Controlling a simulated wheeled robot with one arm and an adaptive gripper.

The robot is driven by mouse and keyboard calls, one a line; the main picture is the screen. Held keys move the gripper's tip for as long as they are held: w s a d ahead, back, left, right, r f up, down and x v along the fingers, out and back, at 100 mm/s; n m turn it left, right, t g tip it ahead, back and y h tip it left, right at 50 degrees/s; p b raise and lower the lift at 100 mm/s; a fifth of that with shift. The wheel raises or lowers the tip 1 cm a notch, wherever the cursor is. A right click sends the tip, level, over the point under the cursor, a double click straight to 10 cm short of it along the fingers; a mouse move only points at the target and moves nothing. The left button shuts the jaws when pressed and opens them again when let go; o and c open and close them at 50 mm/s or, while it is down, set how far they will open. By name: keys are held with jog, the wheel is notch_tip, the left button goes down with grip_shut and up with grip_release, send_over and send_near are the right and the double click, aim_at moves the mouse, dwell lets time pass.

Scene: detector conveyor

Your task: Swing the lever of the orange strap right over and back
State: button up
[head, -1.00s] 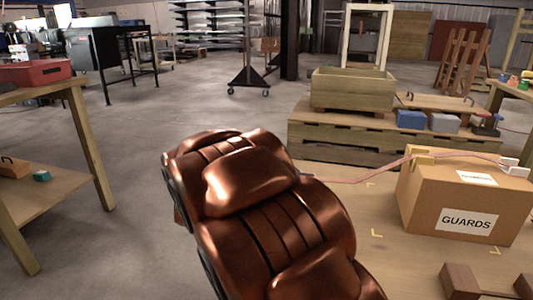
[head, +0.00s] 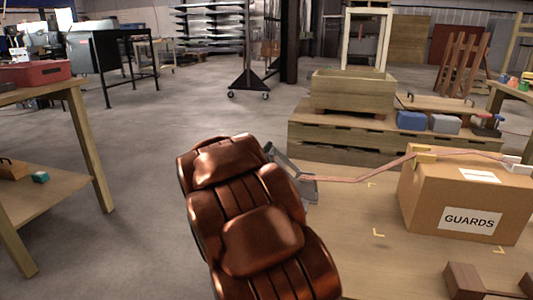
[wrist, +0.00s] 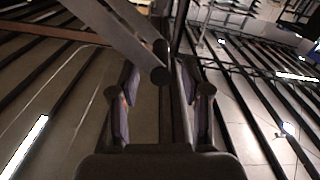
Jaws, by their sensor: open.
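The orange strap (head: 365,178) runs left from the top of the cardboard box in the head view. It leads to a grey metal ratchet buckle (head: 306,186), partly hidden behind my copper-coloured arm. A slanted grey piece at its upper left looks like the lever (head: 280,157). My gripper (wrist: 160,92) is open in the wrist view, with one finger on each side. Grey metal bars (wrist: 118,32) with a rounded end reach between the fingers, probably the lever; contact cannot be told. The gripper is hidden behind my arm in the head view.
The strap crosses the cardboard box (head: 465,208) labelled GUARDS on a wooden surface (head: 350,235). Brown blocks (head: 463,280) lie at the front right. A wooden crate (head: 352,92) stands behind. A workbench (head: 92,150) is at left, with open floor between.

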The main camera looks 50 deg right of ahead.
jog(key=shift+b+x, duration=0.65)
jog(key=shift+x, duration=1.6)
jog(key=shift+c, duration=0.4)
grip_shut()
